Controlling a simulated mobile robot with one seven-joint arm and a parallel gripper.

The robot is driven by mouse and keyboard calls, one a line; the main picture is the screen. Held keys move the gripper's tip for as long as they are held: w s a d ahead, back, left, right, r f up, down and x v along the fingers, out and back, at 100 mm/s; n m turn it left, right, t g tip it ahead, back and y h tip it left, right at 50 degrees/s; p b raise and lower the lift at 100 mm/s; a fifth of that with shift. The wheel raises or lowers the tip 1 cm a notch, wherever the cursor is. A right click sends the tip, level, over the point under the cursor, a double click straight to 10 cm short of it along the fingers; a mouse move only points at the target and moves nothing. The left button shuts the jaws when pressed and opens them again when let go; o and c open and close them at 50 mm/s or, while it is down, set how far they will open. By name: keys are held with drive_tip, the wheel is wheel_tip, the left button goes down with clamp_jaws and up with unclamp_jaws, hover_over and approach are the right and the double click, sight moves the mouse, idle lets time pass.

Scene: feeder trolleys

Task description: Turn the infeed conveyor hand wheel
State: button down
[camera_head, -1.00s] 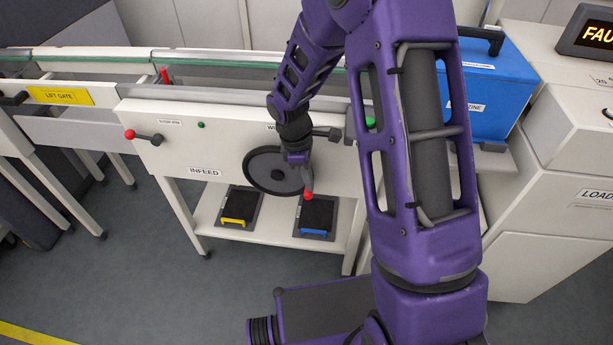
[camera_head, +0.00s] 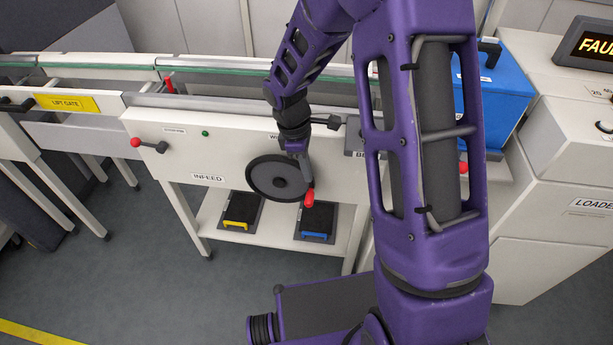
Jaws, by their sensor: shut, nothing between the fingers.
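The infeed hand wheel (camera_head: 263,181) is a dark grey disc on the white front panel (camera_head: 224,158), just right of the INFEED label. A red knob (camera_head: 309,196) shows at the wheel's lower right edge. My gripper (camera_head: 307,180) points down in front of the wheel's right side. It is shut, with its tips close to the red knob. I cannot tell whether they touch it. My wrist hides the upper right part of the wheel.
A red-knobbed lever (camera_head: 137,142) sticks out at the panel's left. A dark knob (camera_head: 333,122) is right of my wrist. Yellow (camera_head: 238,224) and blue (camera_head: 313,235) handled items lie on the shelf below. A blue box (camera_head: 500,95) stands at right. My arm hides the panel's right end.

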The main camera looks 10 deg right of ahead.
wheel_tip(320, 180, up, 6)
hover_over(312, 197)
drive_tip(key=s+d+r+m+t+y+p, duration=0.15)
drive_tip(key=s+m+t+p, duration=0.35)
drive_tip(key=m, duration=1.3)
drive_tip(key=shift+g+y, duration=0.4)
drive_tip(key=shift+y, duration=0.05)
drive_tip(key=x, duration=0.4)
drive_tip(key=b+x, duration=0.1)
drive_tip(key=x, duration=0.8)
drive_tip(key=shift+a+b, duration=0.3)
drive_tip(key=shift+w+a+f, duration=0.1)
drive_tip(key=shift+a+f, duration=0.15)
drive_tip(key=shift+f, duration=0.4)
drive_tip(key=shift+d+f+y, duration=0.2)
drive_tip(key=shift+f+y, duration=0.3)
